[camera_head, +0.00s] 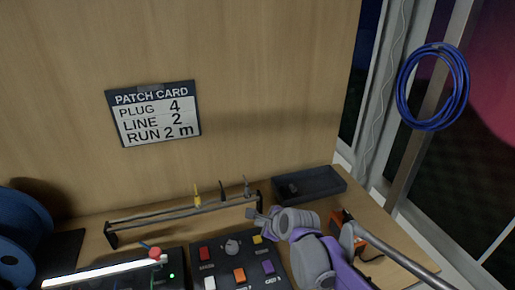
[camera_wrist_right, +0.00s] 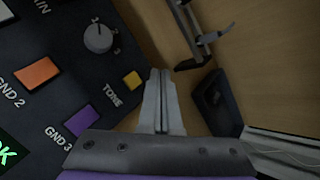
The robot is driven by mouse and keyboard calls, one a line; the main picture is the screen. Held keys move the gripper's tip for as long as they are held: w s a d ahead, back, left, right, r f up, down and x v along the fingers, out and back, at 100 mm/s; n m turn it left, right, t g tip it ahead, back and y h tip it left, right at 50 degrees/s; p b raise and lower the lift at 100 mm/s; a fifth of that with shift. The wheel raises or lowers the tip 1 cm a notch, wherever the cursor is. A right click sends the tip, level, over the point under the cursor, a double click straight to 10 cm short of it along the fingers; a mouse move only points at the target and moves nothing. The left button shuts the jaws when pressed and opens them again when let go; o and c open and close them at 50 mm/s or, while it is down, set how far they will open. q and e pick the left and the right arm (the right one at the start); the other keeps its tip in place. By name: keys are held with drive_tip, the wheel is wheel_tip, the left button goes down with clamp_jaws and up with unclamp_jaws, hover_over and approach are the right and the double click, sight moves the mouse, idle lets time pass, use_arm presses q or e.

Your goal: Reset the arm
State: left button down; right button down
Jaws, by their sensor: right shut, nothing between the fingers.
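My right gripper (camera_head: 254,213) reaches in from the lower right in the head view. Its fingers are shut with nothing between them, above the back right corner of the dark button panel (camera_head: 222,266). In the right wrist view the closed fingers (camera_wrist_right: 160,74) point past the small yellow TONE button (camera_wrist_right: 132,79) and appear apart from it. The purple GND 3 button (camera_wrist_right: 82,121), orange GND 2 button (camera_wrist_right: 37,73) and grey knob (camera_wrist_right: 98,37) lie to their left. My left gripper is not in view.
A rail (camera_head: 165,213) with several upright plugs stands behind the panel. A black tray (camera_head: 325,187) sits at the back right. An orange-and-black object (camera_head: 340,216) is partly hidden by my arm. A blue spool (camera_head: 18,235) is at left; blue cable (camera_head: 461,98) hangs at right.

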drive_tip(key=s+d+f+n+g+h+p, duration=0.1)
drive_tip(key=s+d+n, duration=0.4)
drive_tip(key=s+n, duration=0.2)
drive_tip(key=s+d+f+n+h+p, duration=0.1)
drive_tip(key=s+d+n+h, duration=0.1)
drive_tip(key=s+d+n, duration=0.4)
drive_tip(key=s+d+f+n+g+h+p, duration=0.1)
drive_tip(key=s+d+n, duration=0.4)
drive_tip(key=s, duration=1)
drive_tip(key=n, duration=0.3)
drive_tip(key=shift+d+f+g, duration=0.25)
drive_tip(key=shift+d+g, duration=0.05)
drive_tip(key=shift+d, duration=0.1)
